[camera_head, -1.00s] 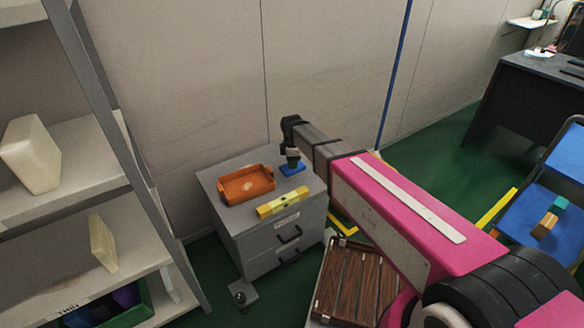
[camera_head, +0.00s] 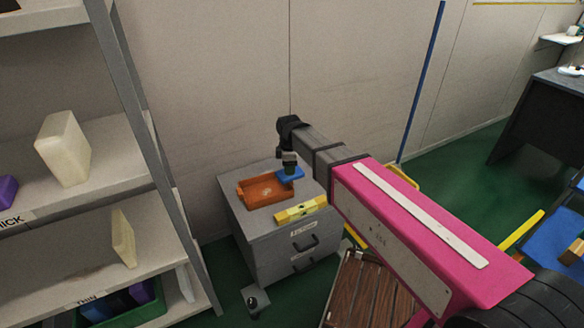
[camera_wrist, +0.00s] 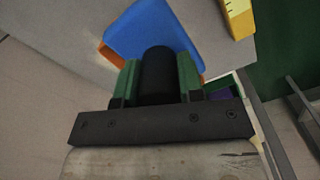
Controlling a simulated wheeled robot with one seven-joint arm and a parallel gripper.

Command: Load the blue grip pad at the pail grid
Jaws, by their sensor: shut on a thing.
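The blue grip pad (camera_head: 291,174) is a flat blue slab with a black upright knob. My gripper (camera_head: 289,160) is shut on this knob, with the pad hanging under it. In the wrist view the green-lined fingers (camera_wrist: 158,78) sit on both sides of the black knob, and the blue slab (camera_wrist: 150,30) shows beyond them. The pad overlaps the right end of an orange tray (camera_head: 262,201); the tray's edge (camera_wrist: 112,58) shows past the pad in the wrist view. The gap between pad and tray is hard to judge. I cannot make out a pail grid.
The tray and a yellow bar (camera_head: 301,210) stand on a grey drawer cabinet (camera_head: 262,232) against the wall. A shelf rack (camera_head: 160,170) with pale blocks stands at left. A brown slatted top (camera_head: 357,290) lies in front, right of the cabinet.

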